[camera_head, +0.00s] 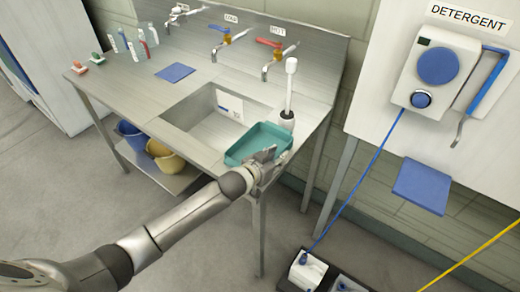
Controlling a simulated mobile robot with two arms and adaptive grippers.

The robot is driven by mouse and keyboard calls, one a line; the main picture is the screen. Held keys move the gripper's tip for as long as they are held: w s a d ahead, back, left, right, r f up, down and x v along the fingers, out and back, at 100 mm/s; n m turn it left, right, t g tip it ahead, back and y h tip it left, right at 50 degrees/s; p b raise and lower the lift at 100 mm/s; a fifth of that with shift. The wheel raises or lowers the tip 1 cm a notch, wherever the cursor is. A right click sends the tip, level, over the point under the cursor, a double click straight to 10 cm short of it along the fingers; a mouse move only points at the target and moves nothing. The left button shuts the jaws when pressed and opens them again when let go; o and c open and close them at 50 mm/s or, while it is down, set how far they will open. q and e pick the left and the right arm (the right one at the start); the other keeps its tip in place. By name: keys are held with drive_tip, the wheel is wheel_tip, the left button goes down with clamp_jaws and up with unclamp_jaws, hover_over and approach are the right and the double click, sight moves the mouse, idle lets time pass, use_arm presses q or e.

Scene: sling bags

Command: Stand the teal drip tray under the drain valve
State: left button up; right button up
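The teal drip tray (246,149) is a shallow open rectangle at the front right corner of the steel sink bench, overlapping the sink's right end in the picture. My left gripper (268,158) is at the tray's near rim, its fingers overlapping that rim. I cannot tell whether the fingers are closed on it, or whether the tray rests on the bench top or is held just above it. I cannot make out a drain valve; the underside of the sink is hidden by the bench front and my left arm. My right gripper is not in view.
A white brush in a holder (287,120) stands just behind the tray. Taps line the back of the bench (130,100). Blue and yellow buckets (165,158) sit on the low shelf. A blue hose runs from the detergent dispenser (434,70) to boxes on the floor.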

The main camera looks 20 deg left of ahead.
use_arm(q)
drive_tip(key=shift+w+d+f, duration=0.1)
drive_tip(key=shift+w, duration=0.15)
clamp_jaws()
idle(0.4)
